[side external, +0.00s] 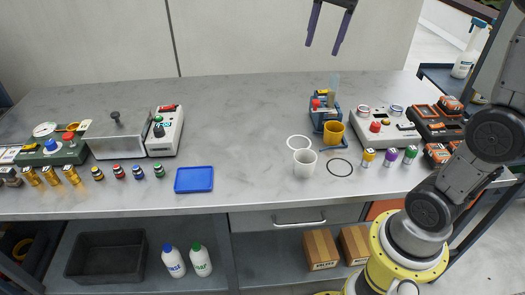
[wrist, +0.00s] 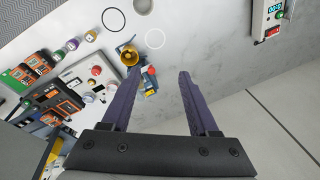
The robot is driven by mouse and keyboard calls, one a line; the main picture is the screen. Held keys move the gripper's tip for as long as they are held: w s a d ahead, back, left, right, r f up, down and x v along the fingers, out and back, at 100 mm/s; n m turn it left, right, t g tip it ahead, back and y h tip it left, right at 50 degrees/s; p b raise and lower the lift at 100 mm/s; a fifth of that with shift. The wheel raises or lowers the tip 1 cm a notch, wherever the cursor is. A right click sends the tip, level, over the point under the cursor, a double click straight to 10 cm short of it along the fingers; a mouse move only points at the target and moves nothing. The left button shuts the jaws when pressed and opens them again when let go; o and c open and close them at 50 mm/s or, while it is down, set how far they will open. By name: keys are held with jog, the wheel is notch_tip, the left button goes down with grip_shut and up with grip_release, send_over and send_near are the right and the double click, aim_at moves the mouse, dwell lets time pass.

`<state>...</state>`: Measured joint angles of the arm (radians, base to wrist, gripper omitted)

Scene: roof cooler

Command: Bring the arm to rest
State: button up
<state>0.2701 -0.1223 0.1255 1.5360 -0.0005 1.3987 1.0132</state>
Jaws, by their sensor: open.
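My gripper (side external: 331,29) is high above the back of the workbench, at the top of the side view, with its two purple fingers pointing down. In the wrist view the gripper (wrist: 153,80) has its fingers spread apart with nothing between them. It touches nothing. The grey bench top (side external: 240,130) lies well below it. Most of my arm between the base and the gripper is out of the side view.
Below stand a blue device (side external: 322,112) with a yellow cup (side external: 334,133), a white cup (side external: 305,163), and a panel with knobs (side external: 378,125). Orange-black battery packs (side external: 437,118) are at the right. A blue tray (side external: 194,179) lies left of centre. The wall (side external: 240,35) is behind.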

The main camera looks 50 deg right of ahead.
jog(key=s+a+n+t, duration=0.1)
jog(key=s+a+n, duration=0.3)
jog(key=s+a, duration=0.15)
jog(key=s+a+f+n+t, duration=0.2)
jog(key=s+a+f+n, duration=0.1)
jog(key=s+f+n, duration=0.7)
jog(key=shift+s+a+f+n+y, duration=0.3)
jog(key=shift+s+f+n, duration=0.15)
jog(key=shift+f, duration=0.5)
